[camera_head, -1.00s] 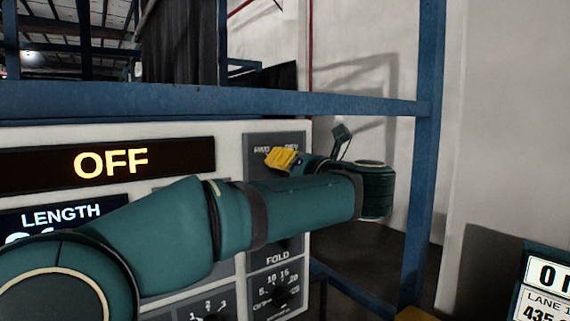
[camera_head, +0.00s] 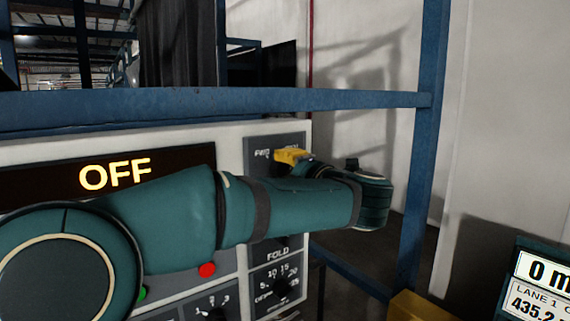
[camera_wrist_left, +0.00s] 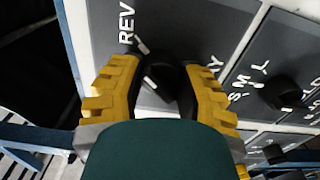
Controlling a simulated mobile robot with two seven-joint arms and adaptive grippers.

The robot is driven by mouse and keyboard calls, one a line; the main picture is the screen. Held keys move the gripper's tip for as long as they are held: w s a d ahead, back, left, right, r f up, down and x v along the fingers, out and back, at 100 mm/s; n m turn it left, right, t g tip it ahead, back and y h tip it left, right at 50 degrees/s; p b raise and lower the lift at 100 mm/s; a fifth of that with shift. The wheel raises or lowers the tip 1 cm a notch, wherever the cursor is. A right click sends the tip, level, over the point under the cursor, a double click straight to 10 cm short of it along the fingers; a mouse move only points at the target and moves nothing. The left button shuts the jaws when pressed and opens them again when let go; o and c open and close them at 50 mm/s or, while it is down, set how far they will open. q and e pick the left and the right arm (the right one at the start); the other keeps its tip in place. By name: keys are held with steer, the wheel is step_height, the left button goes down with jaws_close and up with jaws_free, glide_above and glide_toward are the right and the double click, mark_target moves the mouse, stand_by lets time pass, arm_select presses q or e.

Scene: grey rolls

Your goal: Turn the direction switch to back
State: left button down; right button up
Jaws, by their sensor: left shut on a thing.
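The direction switch is a black round knob (camera_wrist_left: 165,76) on a dark grey panel plate, with the label REV beside it in the left wrist view. My left gripper (camera_wrist_left: 160,84) has its yellow fingers on either side of this knob and is shut on it. Small white marks show near REV and at the knob's edge; which way the knob points is hard to tell. In the head view the left gripper (camera_head: 293,156) is at the plate's top, by the FWD and REV labels, and hides the knob. My right gripper is not in view.
The control panel (camera_head: 225,155) has an OFF display (camera_head: 115,174), a red button (camera_head: 207,270) and a FOLD dial (camera_head: 280,287) below. A blue frame beam (camera_head: 330,100) runs above the panel and a blue post (camera_head: 418,170) stands right of my wrist.

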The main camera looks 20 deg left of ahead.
arm_select(q)
steer(key=shift+m, duration=0.3)
steer(key=c, duration=0.5)
jaws_free()
steer(key=v, duration=1.2)
